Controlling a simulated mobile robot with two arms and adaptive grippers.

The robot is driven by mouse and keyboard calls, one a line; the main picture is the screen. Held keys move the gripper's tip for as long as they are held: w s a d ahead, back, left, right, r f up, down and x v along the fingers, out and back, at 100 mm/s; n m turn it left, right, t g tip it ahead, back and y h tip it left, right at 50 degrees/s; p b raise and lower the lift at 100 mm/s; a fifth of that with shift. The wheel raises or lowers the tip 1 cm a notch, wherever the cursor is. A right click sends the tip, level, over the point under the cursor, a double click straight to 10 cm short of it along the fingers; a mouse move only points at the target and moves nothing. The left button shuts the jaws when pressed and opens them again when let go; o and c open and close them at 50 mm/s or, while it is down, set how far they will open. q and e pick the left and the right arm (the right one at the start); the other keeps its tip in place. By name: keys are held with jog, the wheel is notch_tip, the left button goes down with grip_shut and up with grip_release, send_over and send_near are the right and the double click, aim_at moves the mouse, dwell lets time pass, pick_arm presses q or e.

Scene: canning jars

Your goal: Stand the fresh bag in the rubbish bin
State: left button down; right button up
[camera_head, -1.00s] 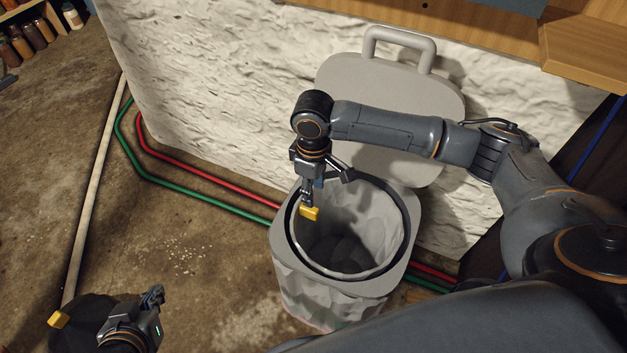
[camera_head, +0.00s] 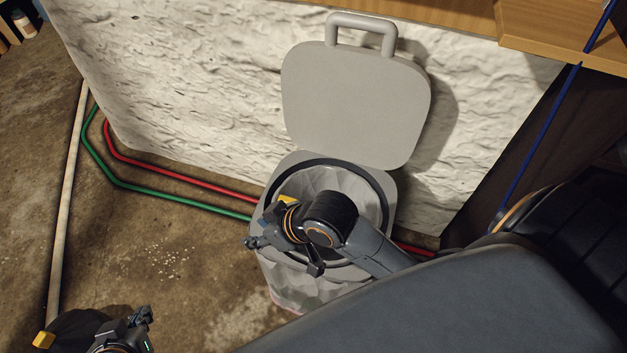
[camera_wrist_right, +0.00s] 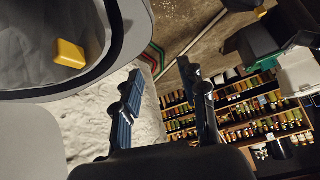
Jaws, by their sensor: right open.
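The grey rubbish bin (camera_head: 382,243) stands on the floor with its lid (camera_head: 355,103) open against the wall. A pale, crinkled bag (camera_head: 345,183) lines its inside within a dark ring at the mouth; my arm hides much of it. A yellow tab (camera_head: 287,199) is at the bag's left inner side; it also shows in the right wrist view (camera_wrist_right: 70,53). My right gripper (camera_head: 284,254) is open and empty over the bin's near-left rim. My left gripper (camera_head: 138,318) is at the bottom left, its jaws unclear, beside a dark rounded thing (camera_head: 75,328) with a yellow tab (camera_head: 43,340).
Red (camera_head: 190,183) and green (camera_head: 170,198) pipes run along the floor to the bin. A pale pipe (camera_head: 65,210) lies further left. A wooden shelf (camera_head: 560,40) overhangs at upper right. Shelves of jars (camera_wrist_right: 265,110) show in the right wrist view.

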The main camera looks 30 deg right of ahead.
jog(key=s+d+m+t+h, duration=0.1)
jog(key=s+d+m+h, duration=0.2)
jog(key=d, duration=0.7)
jog(key=shift+s+f+h, duration=0.2)
jog(key=shift+s+h, duration=0.1)
jog(key=shift+s, duration=0.4)
jog(key=shift+c, duration=0.5)
jog(key=shift+a, duration=0.15)
